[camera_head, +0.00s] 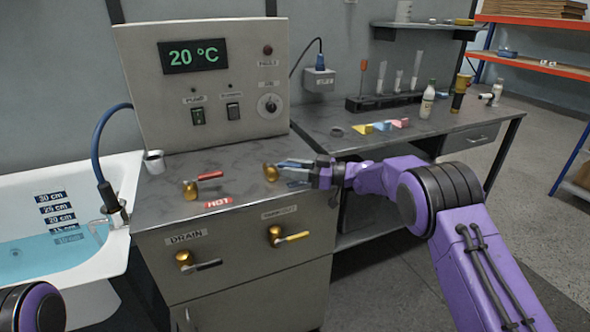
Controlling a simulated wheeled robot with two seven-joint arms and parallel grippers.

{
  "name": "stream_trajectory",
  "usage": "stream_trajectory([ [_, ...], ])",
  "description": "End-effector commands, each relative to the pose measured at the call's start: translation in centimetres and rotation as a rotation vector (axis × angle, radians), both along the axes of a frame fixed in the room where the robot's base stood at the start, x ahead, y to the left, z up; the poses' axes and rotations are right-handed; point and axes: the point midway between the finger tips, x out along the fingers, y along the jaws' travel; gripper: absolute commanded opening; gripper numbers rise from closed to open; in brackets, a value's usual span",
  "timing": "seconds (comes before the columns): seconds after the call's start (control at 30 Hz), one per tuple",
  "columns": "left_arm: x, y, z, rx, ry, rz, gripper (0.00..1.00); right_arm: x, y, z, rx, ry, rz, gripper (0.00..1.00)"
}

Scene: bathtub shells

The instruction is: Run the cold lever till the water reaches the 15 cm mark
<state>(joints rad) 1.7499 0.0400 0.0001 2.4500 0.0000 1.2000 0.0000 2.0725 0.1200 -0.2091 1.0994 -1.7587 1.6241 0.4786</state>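The white bathtub (121,180) stands at the left with blue water (45,256) in it. Its wall scale (57,208) runs up to 30 cm. The water's edge lies close to the 15 cm label, and the 10 cm label looks submerged. The cold lever's brass hub (271,173) sits on the grey counter; its handle is hard to make out behind my fingers. My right gripper (290,170) is at this hub, fingers pointing left; I cannot tell whether they grip the handle. The red hot lever (207,177) is to its left. My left gripper is out of view.
A blue hose (97,150) ends at the tub rim. The control panel (205,80) reads 20 °C. A side bench (350,133) holds tubes, bottles and coloured blocks.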

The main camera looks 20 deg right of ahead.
Motion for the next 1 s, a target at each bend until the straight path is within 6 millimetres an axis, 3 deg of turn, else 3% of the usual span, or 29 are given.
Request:
stream_trajectory([
  [0.37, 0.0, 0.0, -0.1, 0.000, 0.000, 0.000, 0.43, -0.2, -0.5, 0.0, -0.001, -0.001, -0.002, 0.47],
  [0.73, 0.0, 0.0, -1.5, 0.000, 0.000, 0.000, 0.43, -4.4, -7.3, -0.1, 0.001, -0.001, -0.002, 0.47],
  [1.0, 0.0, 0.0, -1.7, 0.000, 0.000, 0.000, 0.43, -5.4, -9.0, 0.0, -0.001, -0.001, 0.000, 0.47],
])
